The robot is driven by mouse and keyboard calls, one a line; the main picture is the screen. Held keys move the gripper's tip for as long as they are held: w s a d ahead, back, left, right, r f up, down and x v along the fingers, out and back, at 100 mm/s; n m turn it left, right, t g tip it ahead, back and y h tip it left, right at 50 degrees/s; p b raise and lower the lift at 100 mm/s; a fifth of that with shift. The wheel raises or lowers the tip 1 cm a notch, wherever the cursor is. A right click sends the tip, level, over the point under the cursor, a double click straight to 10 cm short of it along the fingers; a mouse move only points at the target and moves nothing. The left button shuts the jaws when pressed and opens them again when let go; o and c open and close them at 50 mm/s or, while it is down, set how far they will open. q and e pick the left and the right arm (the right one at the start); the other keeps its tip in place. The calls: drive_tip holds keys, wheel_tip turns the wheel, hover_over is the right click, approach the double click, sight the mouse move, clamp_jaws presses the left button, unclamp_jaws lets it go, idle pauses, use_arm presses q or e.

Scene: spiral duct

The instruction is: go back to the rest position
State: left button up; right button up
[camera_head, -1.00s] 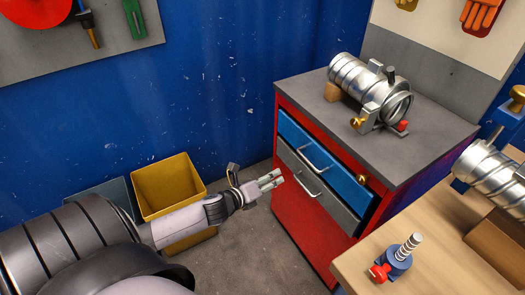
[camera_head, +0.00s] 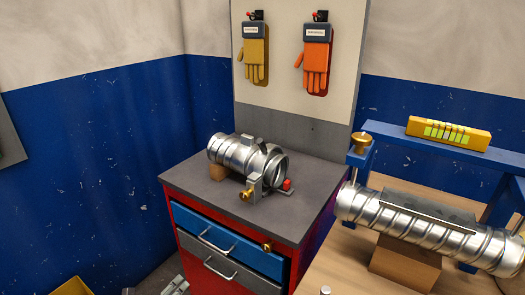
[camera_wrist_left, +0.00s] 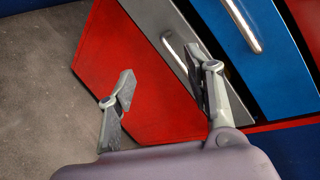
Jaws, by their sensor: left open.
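My left gripper shows in the left wrist view (camera_wrist_left: 165,92), open and empty, with its fingers apart in front of the red cabinet (camera_wrist_left: 125,75). The grey drawer (camera_wrist_left: 165,30) and the blue drawer (camera_wrist_left: 265,50) lie just beyond its fingers; I cannot tell whether a finger touches the grey drawer. In the head view only a small part of my left gripper (camera_head: 176,287) shows at the bottom edge, left of the cabinet. My right gripper is not in view.
The cabinet carries a metal duct piece (camera_head: 245,158) in a clamp on its grey top (camera_head: 310,205). The blue drawer (camera_head: 225,240) stands slightly out. At right, a workbench (camera_head: 340,260) holds a long spiral duct (camera_head: 425,228) under a blue frame. A yellow bin (camera_head: 72,287) is at bottom left.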

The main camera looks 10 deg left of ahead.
use_arm(q)
drive_tip(key=s+d+f+n+g+y, duration=0.1)
drive_tip(key=s+f+n+g, duration=0.2)
drive_tip(key=s+f+n, duration=0.55)
drive_tip(key=s+f+n+g, duration=0.35)
drive_tip(key=s+f, duration=0.55)
drive_tip(key=f, duration=0.7)
drive_tip(key=s+d+f+n+g, duration=0.2)
drive_tip(key=s+d+f+n, duration=0.1)
drive_tip(key=s, duration=0.5)
drive_tip(key=s+d+f+n+g, duration=0.1)
drive_tip(key=s+d+f+n, duration=0.3)
drive_tip(key=s, duration=0.4)
drive_tip(key=s+d+f+n+g, duration=0.2)
drive_tip(key=s+d+f, duration=0.3)
drive_tip(key=s, duration=0.3)
drive_tip(key=shift+d+n+g+h+p, duration=0.25)
drive_tip(key=shift+n+g+h+p, duration=0.15)
drive_tip(key=shift+n, duration=0.5)
